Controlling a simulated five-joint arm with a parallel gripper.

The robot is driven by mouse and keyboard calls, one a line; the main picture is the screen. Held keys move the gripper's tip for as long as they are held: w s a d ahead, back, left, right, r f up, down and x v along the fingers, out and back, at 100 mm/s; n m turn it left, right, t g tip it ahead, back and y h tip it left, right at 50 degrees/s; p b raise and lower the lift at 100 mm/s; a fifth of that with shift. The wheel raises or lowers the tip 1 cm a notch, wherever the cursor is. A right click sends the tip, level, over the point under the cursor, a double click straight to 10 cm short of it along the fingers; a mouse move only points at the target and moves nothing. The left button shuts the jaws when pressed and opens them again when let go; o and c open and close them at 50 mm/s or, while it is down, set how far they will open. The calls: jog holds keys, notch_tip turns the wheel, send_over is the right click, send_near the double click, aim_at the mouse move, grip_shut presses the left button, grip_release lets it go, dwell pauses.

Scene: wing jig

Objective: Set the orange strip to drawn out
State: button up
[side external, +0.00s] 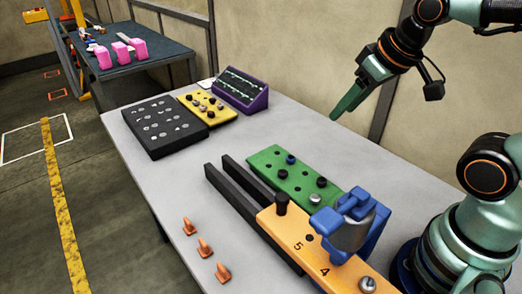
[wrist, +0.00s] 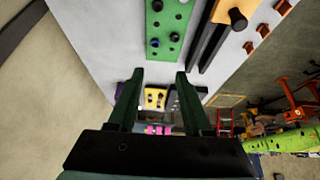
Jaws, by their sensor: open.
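The orange strip (side external: 266,222) lies on the grey table, with the digits 5 and 4 and a dark upright knob (side external: 282,203) near its far end. Two parallel black rails (side external: 233,206) stick out beyond that end. A blue clamp-like piece (side external: 377,234) with a grey cylinder stands over the strip's nearer part and hides some of it. In the wrist view the strip (wrist: 222,12) and knob (wrist: 238,19) show at the top. My gripper (side external: 338,112) is open and empty, raised above and behind the strip, apart from it. Its two fingers (wrist: 160,76) show in the wrist view.
A green panel with knobs (side external: 290,173) lies beside the rails. A black panel (side external: 160,127), a yellow panel (side external: 208,108) and a purple console (side external: 240,90) stand at the far end. Small orange pieces (side external: 204,248) sit near the front edge. Table around them is clear.

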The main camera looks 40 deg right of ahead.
jog(key=shift+o, duration=1.4)
jog(key=n+g, duration=0.6)
jog(key=n, duration=0.7)
send_near(282, 195)
jog(key=shift+n, duration=0.3)
jog(key=f, duration=0.8)
jog(key=shift+s+f, duration=0.2)
jog(key=shift+f, duration=0.15)
grip_shut()
